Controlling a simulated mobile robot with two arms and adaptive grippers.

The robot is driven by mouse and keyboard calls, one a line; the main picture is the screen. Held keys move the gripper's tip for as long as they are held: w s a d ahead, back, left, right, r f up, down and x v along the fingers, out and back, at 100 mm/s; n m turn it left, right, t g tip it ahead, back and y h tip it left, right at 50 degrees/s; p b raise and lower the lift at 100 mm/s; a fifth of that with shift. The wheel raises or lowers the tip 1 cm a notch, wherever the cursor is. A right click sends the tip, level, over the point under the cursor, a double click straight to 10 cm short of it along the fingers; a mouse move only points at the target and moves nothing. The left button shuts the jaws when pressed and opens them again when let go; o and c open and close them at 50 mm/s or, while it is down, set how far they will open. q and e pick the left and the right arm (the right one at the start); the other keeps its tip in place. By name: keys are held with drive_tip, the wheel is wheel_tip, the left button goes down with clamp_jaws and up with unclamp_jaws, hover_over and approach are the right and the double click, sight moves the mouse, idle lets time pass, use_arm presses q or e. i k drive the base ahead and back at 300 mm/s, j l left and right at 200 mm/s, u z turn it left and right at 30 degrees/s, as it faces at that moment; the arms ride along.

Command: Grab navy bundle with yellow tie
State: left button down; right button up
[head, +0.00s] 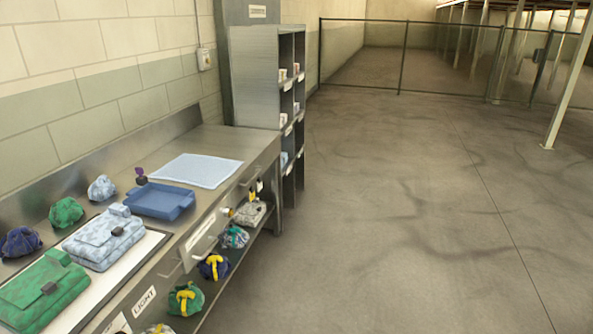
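A navy bundle with a yellow tie (213,267) sits on the lower shelf under the metal counter, near the shelf's open front. A green bundle with a yellow tie (185,299) is nearer on the same shelf, and a patterned teal-and-white bundle (235,237) is just beyond it. Another navy bundle (20,241) lies on the counter top at the left, and I see no yellow tie on it. Neither of my grippers is in view.
The metal counter (222,143) bears a green bag (43,294), a light blue bag (104,238), a blue tray (163,202) and a light blue cloth (197,170). A grey cubby unit (258,80) stands at its far end. The floor (420,230) to the right is clear.

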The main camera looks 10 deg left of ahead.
sight(216, 266)
drive_tip(key=i+u, duration=0.15)
drive_tip(key=i, duration=0.4)
drive_tip(key=i+l+u, duration=0.1)
drive_tip(key=i, duration=0.4)
drive_tip(key=l, duration=0.1)
